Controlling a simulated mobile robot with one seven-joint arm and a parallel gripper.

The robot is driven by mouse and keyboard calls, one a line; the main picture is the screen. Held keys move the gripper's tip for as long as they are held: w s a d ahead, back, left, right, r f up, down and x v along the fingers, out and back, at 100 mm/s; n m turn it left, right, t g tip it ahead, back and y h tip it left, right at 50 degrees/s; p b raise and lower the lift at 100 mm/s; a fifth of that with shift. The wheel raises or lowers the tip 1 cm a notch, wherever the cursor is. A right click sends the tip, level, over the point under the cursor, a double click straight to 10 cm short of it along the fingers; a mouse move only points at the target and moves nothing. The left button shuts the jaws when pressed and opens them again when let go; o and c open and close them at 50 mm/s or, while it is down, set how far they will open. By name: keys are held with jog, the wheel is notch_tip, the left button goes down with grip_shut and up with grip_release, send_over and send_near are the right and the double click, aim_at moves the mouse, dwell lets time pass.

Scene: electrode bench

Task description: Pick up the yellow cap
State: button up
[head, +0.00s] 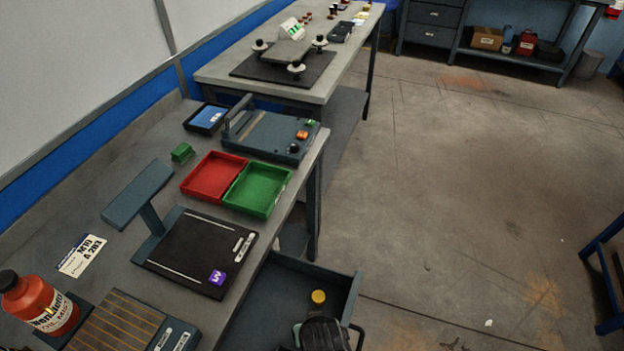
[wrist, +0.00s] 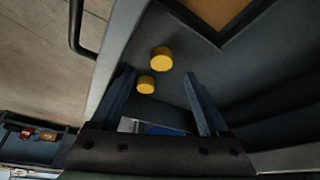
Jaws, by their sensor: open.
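A round yellow cap (head: 318,296) lies in the open drawer in the head view. The wrist view shows two yellow caps on the drawer floor, one farther out (wrist: 161,58) and one closer to the fingers (wrist: 146,84). My gripper (wrist: 158,76) is open and empty, its two dark blue fingers pointing into the drawer. The closer cap appears between the fingers, near the left one; the farther cap appears just beyond the fingertips. In the head view my wrist covers part of the drawer and only one cap shows clearly.
The drawer (head: 345,283) has raised walls and a handle (head: 358,336) on its outer side. The workbench (head: 255,262) overhangs its left side and carries red (head: 213,174) and green (head: 256,190) trays and a black panel (head: 200,250).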

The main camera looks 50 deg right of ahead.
jog(key=b+x, duration=0.1)
jog(key=x, duration=0.4)
jog(key=shift+w, duration=0.15)
grip_shut()
